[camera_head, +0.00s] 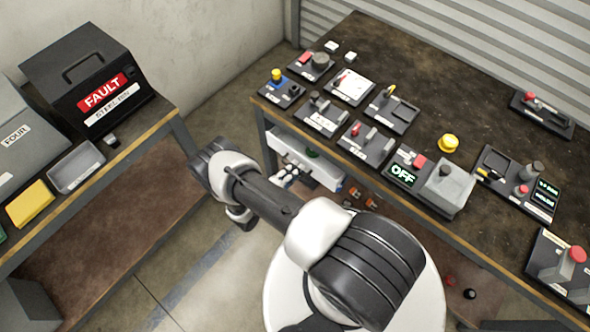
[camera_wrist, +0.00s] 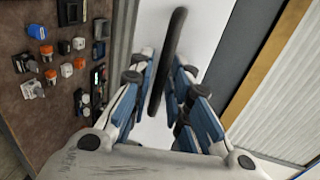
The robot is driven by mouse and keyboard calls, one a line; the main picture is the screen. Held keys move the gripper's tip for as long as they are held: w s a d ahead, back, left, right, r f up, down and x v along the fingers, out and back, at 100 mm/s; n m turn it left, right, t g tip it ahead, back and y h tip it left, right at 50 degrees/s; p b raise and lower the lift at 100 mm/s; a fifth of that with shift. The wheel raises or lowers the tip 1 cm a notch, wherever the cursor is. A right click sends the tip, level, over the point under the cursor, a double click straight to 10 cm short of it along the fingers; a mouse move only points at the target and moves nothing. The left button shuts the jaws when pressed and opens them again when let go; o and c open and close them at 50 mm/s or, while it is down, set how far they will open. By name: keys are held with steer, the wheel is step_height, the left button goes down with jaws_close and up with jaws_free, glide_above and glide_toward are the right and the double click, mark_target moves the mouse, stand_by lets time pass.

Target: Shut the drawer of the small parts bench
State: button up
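The small parts bench (camera_head: 415,62) stands at the right, with a dark worn top and a wooden front edge. Its pale drawer (camera_head: 283,146) sits under the near left part of the top and stands out from the bench, with something green showing inside. The drawer's pale front (camera_wrist: 211,28) fills the middle of the wrist view, with a dark bar handle (camera_wrist: 172,45) across it. My gripper (camera_wrist: 168,75) is at the handle, its blue-padded fingers apart on either side. A narrow gap shows beside the handle; contact is unclear. My arm hides part of the drawer in the head view.
Several switch panels (camera_head: 367,145) and a yellow button (camera_head: 448,143) are on the bench top. Small parts lie on a brown surface (camera_wrist: 30,120) below. A second bench (camera_head: 100,190) with a FAULT box (camera_head: 85,75) stands left. Floor between the benches is clear.

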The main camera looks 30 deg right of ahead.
steer(key=shift+w+d, duration=0.1)
steer(key=shift+d, duration=0.15)
steer(key=shift+c, duration=0.4)
jaws_close()
